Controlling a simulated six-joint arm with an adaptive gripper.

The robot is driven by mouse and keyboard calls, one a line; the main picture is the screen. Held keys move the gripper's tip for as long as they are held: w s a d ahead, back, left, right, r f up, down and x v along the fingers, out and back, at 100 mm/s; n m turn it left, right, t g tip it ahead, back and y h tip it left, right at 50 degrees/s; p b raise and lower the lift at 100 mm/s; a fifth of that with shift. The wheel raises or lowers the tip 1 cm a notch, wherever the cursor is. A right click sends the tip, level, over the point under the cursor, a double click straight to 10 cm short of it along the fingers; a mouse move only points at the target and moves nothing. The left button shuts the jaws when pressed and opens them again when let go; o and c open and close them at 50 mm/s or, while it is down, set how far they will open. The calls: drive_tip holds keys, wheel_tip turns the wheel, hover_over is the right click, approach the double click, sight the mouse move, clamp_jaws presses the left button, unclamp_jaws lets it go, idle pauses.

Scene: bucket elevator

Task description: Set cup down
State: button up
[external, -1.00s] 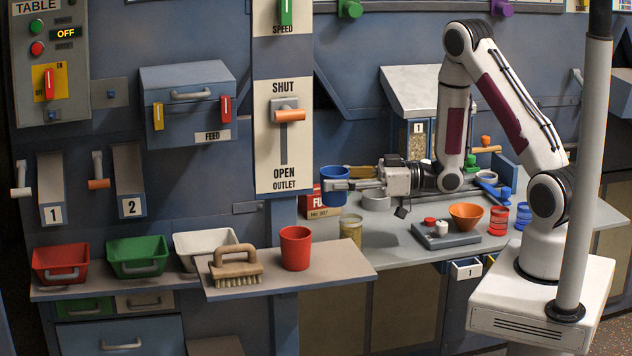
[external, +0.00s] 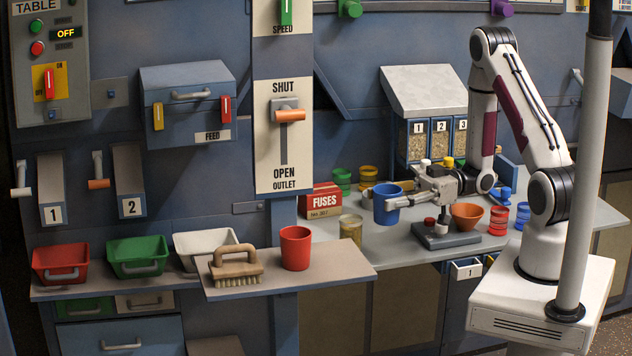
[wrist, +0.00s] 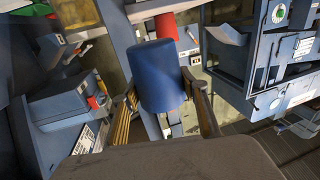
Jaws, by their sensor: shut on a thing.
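A blue cup (external: 386,206) is upright over the grey worktop (external: 385,245), right of the fuses box. My gripper (external: 390,198) is shut on it, with the fingers at its sides. In the wrist view the blue cup (wrist: 160,78) sits between the two fingers of my gripper (wrist: 162,105). I cannot tell whether the cup's base touches the worktop. A red cup (external: 295,249) stands upright on the front shelf (external: 335,268), away from the gripper.
A red fuses box (external: 321,201) and a glass jar (external: 351,230) stand left of the blue cup. A grey block with knobs (external: 446,238) and an orange bowl (external: 467,216) are to its right. A brush (external: 236,266) lies on the shelf. Some worktop in front is clear.

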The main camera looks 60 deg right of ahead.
drive_tip(key=shift+s, duration=0.35)
drive_tip(key=x, duration=1.7)
drive_tip(key=shift+a, duration=0.1)
drive_tip(key=shift+a, duration=0.1)
idle(0.4)
drive_tip(key=shift+w+a, duration=0.15)
drive_tip(key=shift+a, duration=0.1)
drive_tip(key=shift+f, duration=1.75)
drive_tip(key=shift+f, duration=0.15)
drive_tip(key=o, duration=1)
